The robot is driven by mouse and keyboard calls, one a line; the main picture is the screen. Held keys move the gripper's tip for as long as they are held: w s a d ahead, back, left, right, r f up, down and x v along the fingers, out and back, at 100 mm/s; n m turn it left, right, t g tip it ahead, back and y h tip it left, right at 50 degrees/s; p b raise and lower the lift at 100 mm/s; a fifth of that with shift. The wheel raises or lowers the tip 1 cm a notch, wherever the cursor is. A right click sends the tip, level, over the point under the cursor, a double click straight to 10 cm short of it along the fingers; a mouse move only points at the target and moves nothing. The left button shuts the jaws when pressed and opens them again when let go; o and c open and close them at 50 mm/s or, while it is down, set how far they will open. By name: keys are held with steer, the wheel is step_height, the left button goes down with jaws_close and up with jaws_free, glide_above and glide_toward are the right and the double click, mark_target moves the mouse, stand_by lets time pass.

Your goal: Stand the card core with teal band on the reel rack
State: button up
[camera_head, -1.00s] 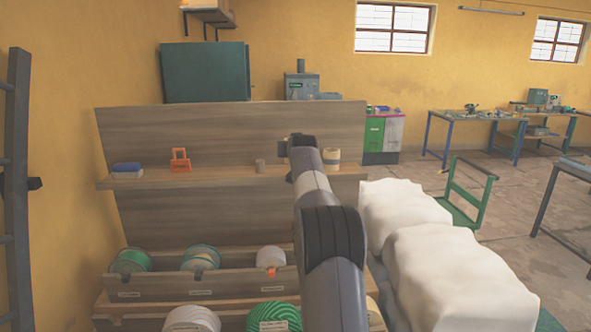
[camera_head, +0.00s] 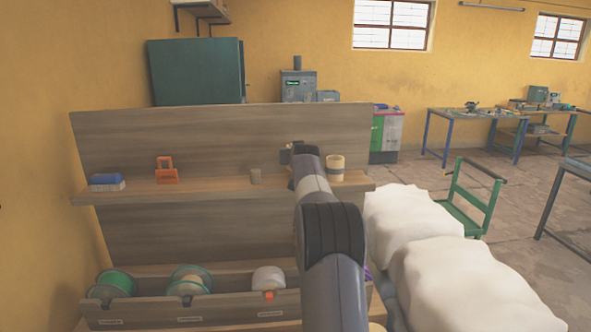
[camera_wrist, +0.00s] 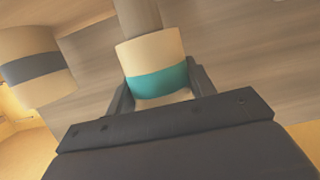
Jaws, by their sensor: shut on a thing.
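The card core with teal band (camera_wrist: 158,72) is a short pale cylinder with a teal stripe. My gripper (camera_wrist: 160,92) is shut around it in the wrist view. In the head view, my gripper (camera_head: 289,160) is mostly hidden behind my arm, in front of the wooden reel rack (camera_head: 140,193), and the teal-banded core cannot be seen. Another pale core with a dark grey band (camera_head: 335,169) stands on the rack's shelf just right of my arm. It also shows in the wrist view (camera_wrist: 36,66), at the left. Whether the held core touches the shelf cannot be told.
Several reels sit in the trough below, including a green one (camera_head: 113,284). White covered bulks (camera_head: 455,275) lie at the right.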

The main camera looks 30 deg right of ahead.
steer(key=shift+f, duration=2.15)
steer(key=shift+f, duration=0.1)
steer(key=o, duration=1)
steer(key=shift+c, duration=0.2)
